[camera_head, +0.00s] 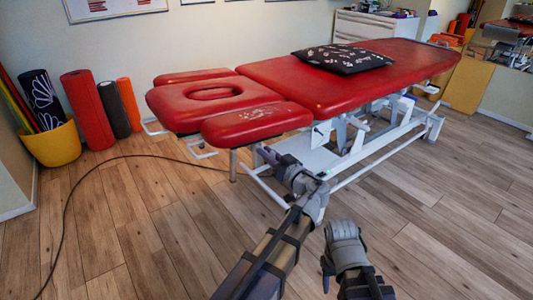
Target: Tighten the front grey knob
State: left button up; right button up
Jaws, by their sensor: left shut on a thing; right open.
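The red treatment table (290,84) stands on a white frame, with its face-hole headrest towards me. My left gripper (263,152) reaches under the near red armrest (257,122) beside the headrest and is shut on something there. The front grey knob cannot be made out; the gripper and armrest cover that spot. My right gripper (327,274) is low in the picture, close to my body, away from the table; only a small dark part of it shows, and I see nothing held in it.
A patterned black cushion (343,59) lies on the table. A dark cable (66,196) curves over the wooden floor. A yellow bin (53,145) and upright rolls, including a red one (87,109), stand at left. The floor at right is clear.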

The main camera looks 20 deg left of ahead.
pick_arm(q)
grip_shut()
jog(key=m, duration=0.8)
jog(key=shift+w+d+f+m, duration=0.1)
jog(key=shift+w+f+m, duration=0.05)
jog(key=shift+m, duration=0.15)
jog(key=m, duration=0.4)
jog(key=shift+f, duration=0.1)
jog(key=m, duration=0.5)
jog(key=shift+f+b, duration=0.1)
jog(key=shift+b, duration=0.2)
jog(key=shift+m, duration=0.3)
